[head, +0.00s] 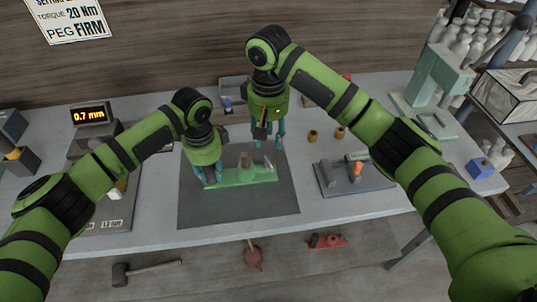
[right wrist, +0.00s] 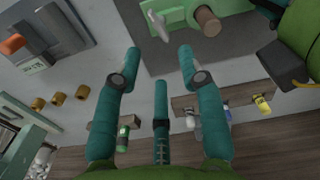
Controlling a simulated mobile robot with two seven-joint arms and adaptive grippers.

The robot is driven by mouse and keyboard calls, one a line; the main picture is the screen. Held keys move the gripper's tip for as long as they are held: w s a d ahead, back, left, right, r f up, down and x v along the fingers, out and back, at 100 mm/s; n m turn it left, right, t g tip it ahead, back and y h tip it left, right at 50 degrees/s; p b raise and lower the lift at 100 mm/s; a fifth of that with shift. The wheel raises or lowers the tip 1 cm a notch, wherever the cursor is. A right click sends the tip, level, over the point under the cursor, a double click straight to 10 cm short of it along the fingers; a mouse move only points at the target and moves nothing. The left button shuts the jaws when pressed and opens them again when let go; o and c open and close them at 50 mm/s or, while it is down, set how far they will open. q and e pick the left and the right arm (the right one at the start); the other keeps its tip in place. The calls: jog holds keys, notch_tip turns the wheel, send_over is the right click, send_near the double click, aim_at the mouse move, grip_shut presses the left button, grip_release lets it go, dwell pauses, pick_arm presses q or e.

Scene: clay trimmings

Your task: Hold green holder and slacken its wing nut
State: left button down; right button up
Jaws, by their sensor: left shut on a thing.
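The green holder (head: 243,178) lies on the dark mat (head: 240,212) on the bench. A brown cylinder stands on it, and a pale grey wing nut (head: 268,163) is near its right end. My left gripper (head: 208,182) is shut on the holder's left end. My right gripper (head: 270,140) is open and empty, above and behind the holder. In the right wrist view, the holder (right wrist: 180,8) is at the top edge, partly cut off. The wing nut (right wrist: 158,25) lies beyond and between the spread fingertips (right wrist: 158,54), apart from them.
A grey fixture with an orange part (head: 357,172) stands right of the mat. Small brass-coloured cylinders (head: 313,136) stand behind it. A display reading 0.7 mm (head: 90,115) is at the left. A green press (head: 432,85) is at the back right.

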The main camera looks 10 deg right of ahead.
aim_at(269, 164)
notch_tip(269, 164, down, 8)
jog(key=shift+c, duration=0.4)
grip_shut()
